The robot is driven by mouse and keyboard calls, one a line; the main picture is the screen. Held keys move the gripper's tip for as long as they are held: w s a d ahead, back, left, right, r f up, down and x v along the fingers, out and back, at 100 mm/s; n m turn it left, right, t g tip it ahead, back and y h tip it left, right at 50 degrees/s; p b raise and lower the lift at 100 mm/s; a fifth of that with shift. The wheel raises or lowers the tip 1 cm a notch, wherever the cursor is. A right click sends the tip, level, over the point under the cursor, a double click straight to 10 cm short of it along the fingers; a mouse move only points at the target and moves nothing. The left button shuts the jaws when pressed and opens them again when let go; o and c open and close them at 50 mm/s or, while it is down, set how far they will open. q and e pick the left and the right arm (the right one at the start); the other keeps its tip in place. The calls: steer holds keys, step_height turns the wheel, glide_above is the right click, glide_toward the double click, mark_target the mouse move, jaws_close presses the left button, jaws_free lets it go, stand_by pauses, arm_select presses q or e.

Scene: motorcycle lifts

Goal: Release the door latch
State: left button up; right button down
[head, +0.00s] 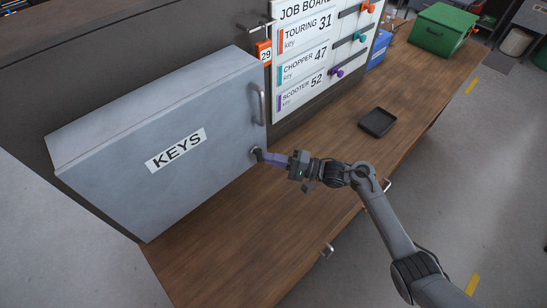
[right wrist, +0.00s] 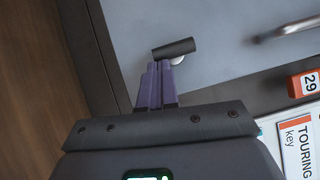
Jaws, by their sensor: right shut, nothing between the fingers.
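The grey key cabinet (head: 105,150) with a KEYS label stands on the wooden bench, its door shut. The latch (head: 256,153) is a short dark bar on a pale round boss, low on the door's right edge. In the right wrist view the latch bar (right wrist: 174,48) lies just beyond my fingertips, slightly tilted. My right gripper (head: 268,157) is shut and empty, its purple fingers pointing at the latch. It also shows in the right wrist view (right wrist: 158,68). I cannot tell whether the tips touch the bar. My left gripper is out of view.
A bar handle (head: 257,104) sits above the latch on the door. A job board (head: 318,55) with colored pegs and an orange 29 tag (head: 264,52) are behind. A black tray (head: 377,122) lies on the bench (head: 225,222), with a green box (head: 440,30) farther back. The bench front is clear.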

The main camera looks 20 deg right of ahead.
steer(key=shift+a+f+m+t, duration=0.15)
steer(key=shift+m+t, duration=0.15)
steer(key=shift+m, duration=0.2)
steer(key=shift+s+a+f+m+t+h+p, duration=0.2)
steer(key=shift+a+m+t+h+p, duration=0.75)
steer(key=shift+m+t, duration=1.9)
steer(key=shift+s+a+f+m+t+h+p, duration=0.1)
steer(key=shift+s+a+m+t+h+p, duration=0.75)
steer(key=shift+m, duration=3.75)
steer(key=shift+w+a+f+m+t+h+p, duration=0.15)
steer(key=shift+a+m+t+h+p, duration=0.25)
steer(key=shift+m+t+h+p, duration=2.3)
steer(key=m+g+y+b, duration=0.1)
steer(key=m+b, duration=0.1)
steer(key=m, duration=0.1)
steer(key=shift+r+y+b, duration=0.1)
steer(key=shift+y+b, duration=0.2)
steer(key=shift+b, duration=0.05)
steer(key=b+v, duration=0.1)
steer(key=v, duration=1)
steer(key=shift+b, duration=0.3)
steer(key=shift+a, duration=0.1)
